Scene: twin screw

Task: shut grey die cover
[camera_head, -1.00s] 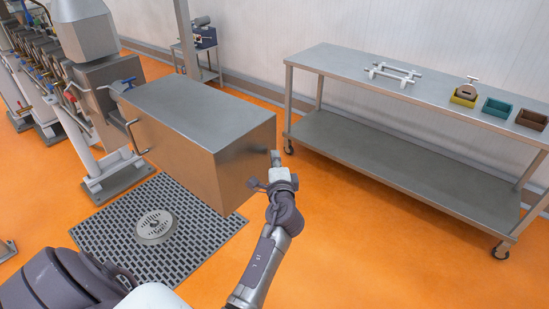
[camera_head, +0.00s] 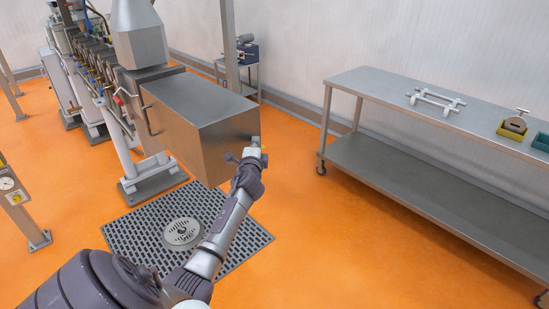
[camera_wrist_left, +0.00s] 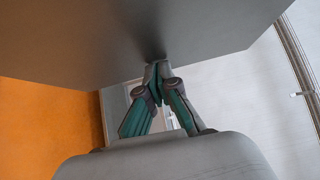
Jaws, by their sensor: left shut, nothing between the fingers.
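The grey die cover (camera_head: 222,137) is a large box-shaped metal housing at the end of the machine, left of centre in the head view. A bar handle (camera_head: 149,119) is on its left side. My left gripper (camera_head: 255,143) is at the cover's right-hand end face. In the left wrist view its fingers (camera_wrist_left: 157,68) are together and empty. Their tips are at the grey cover surface (camera_wrist_left: 90,45), with a dark shadow there; whether they touch cannot be told. My right gripper is not in view.
The machine with its hopper (camera_head: 140,45) stands behind the cover at the left. A floor grate (camera_head: 135,237) lies below the cover. A steel table (camera_head: 385,90) with a rack and small bins stands at the right. Orange floor between them is clear.

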